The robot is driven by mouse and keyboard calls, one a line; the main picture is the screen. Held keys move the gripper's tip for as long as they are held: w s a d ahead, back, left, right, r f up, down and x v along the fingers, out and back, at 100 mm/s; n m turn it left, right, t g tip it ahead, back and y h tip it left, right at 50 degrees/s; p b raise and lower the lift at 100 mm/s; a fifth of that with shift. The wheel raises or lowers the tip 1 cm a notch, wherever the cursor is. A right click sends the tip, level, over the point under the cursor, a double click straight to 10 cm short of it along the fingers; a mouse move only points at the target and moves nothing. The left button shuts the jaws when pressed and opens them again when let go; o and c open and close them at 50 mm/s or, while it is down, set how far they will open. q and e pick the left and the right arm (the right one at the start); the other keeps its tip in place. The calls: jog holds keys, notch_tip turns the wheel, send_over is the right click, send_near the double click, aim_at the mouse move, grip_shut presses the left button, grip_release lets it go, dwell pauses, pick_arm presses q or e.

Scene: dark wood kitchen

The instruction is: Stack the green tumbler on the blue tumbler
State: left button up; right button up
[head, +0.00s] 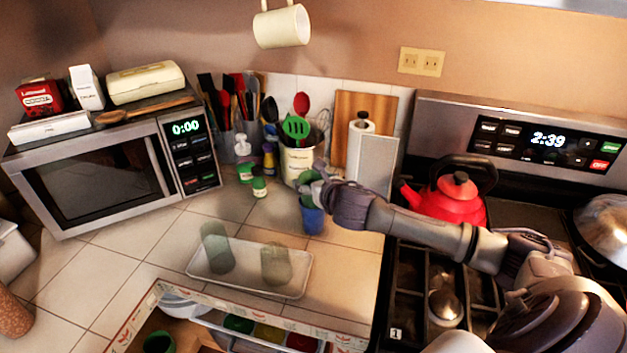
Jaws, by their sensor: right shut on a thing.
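The blue tumbler (313,219) stands upright on the tiled counter, in front of the utensil crock and left of the stove. My right gripper (315,186) reaches in from the right and is right above the blue tumbler. It is shut on the green tumbler (308,177), of which only a small green part shows between the fingers. The fingers hide where the two tumblers meet, so I cannot tell whether they touch. My left gripper is not in view.
A white tray (205,274) with two see-through glasses (217,248) lies in front. A red kettle (447,198) sits on the stove at right. An open drawer (255,335) is below the counter edge.

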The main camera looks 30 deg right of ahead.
jog(key=shift+f, duration=0.1)
jog(key=shift+f, duration=0.5)
jog(key=o, duration=1.3)
jog(key=shift+r, duration=0.15)
jog(key=shift+r, duration=0.3)
jog(key=b+v, duration=0.2)
jog(key=v, duration=1)
jog(key=shift+r, duration=0.25)
